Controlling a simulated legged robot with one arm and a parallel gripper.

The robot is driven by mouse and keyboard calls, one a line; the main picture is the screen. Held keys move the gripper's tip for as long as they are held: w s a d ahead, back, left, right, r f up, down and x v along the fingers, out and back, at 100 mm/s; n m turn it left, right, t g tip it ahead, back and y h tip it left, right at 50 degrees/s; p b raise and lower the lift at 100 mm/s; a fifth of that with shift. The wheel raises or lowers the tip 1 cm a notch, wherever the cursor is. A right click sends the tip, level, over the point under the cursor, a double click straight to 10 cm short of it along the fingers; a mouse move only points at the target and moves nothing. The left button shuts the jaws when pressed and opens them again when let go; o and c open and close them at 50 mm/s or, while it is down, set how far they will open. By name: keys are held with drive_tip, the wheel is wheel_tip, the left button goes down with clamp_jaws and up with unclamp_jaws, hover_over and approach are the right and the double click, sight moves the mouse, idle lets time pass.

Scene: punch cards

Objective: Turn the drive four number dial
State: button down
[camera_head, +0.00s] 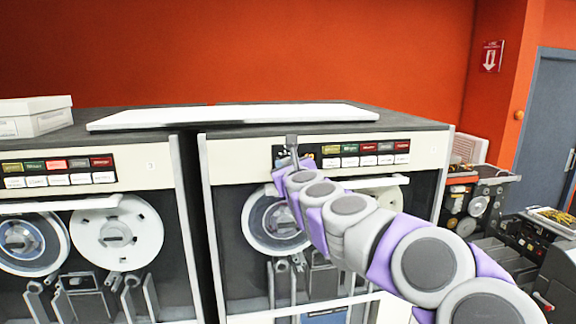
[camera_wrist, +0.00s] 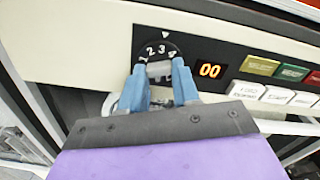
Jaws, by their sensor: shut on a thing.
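The number dial (camera_wrist: 159,50) is a round black knob with white numerals, of which 1, 2, 3 and 4 show. A small white triangle sits just above it on the dark panel, between 3 and 4. My gripper (camera_wrist: 157,75) is shut on the dial's lower grip, with a blue finger on each side. In the head view my gripper (camera_head: 292,150) reaches the left end of the right tape drive's button panel. The dial is mostly hidden there.
Colored and white buttons (camera_head: 361,154) line the panel right of the dial. Tape reels (camera_head: 275,222) sit below, partly behind my arm. Another tape drive (camera_head: 75,171) stands to the left. A white board (camera_head: 232,116) and a box (camera_head: 35,116) lie on top.

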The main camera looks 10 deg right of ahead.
drive_tip(key=n, duration=0.4)
drive_tip(key=shift+n, duration=0.3)
drive_tip(key=n, duration=0.3)
drive_tip(key=shift+r+n+p, duration=0.1)
drive_tip(key=shift+n+p, duration=0.2)
drive_tip(key=shift+p, duration=0.05)
drive_tip(key=n, duration=0.3)
drive_tip(key=shift+n, duration=0.3)
drive_tip(key=n+b, duration=0.2)
drive_tip(key=n, duration=0.3)
drive_tip(key=n+b, duration=0.2)
drive_tip(key=n, duration=0.4)
drive_tip(key=f+n+b, duration=0.1)
drive_tip(key=n+b, duration=0.1)
drive_tip(key=n, duration=0.3)
drive_tip(key=shift+a, duration=0.1)
drive_tip(key=shift+r+n+b, duration=0.15)
drive_tip(key=shift+n+b, duration=0.15)
